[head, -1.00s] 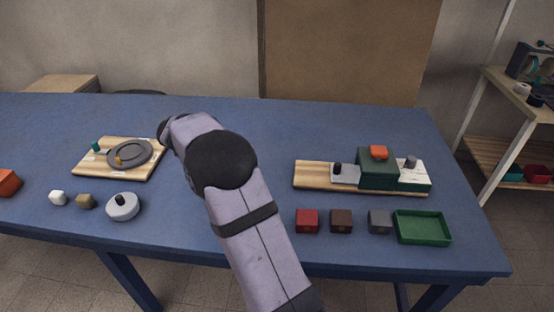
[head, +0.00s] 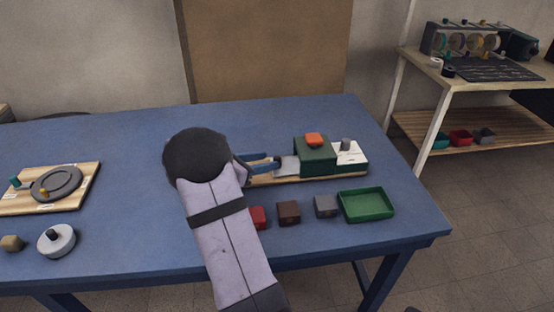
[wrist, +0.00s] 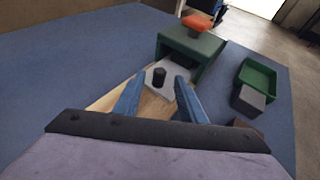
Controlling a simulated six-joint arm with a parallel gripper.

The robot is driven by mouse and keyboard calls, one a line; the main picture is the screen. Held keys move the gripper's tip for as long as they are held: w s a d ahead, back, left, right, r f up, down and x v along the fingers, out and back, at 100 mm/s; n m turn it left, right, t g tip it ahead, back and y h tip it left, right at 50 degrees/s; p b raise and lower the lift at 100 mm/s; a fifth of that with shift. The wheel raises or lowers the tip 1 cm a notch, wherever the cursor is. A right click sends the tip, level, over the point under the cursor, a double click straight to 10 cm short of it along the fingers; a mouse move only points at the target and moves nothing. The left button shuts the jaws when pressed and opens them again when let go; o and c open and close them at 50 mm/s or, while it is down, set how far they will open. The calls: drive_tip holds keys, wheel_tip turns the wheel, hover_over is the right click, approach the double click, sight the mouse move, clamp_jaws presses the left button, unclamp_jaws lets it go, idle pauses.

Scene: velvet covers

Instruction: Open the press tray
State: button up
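The press is a dark green block (head: 315,158) with an orange button (head: 314,139) on top, on a wooden base (head: 262,180). It also shows in the wrist view (wrist: 192,45). The light grey press tray (head: 288,165) sticks out of its left side. In the wrist view a black knob (wrist: 159,77) stands upright on the tray (wrist: 168,94). My gripper (wrist: 156,88) is open, its blue fingers pointing at the knob, one on each side and seemingly short of it. In the head view the gripper (head: 275,165) is beside the tray and hides the knob.
In front of the press sit a red block (head: 257,218), a brown block (head: 288,212), a grey block (head: 326,206) and a green tray (head: 366,205). A white plate with a grey knob (head: 346,145) adjoins the press's right side. A turntable board (head: 50,190) lies far left.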

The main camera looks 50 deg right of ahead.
sight(277, 157)
drive_tip(key=shift+x, duration=3)
drive_tip(key=shift+a, duration=0.1)
clamp_jaws()
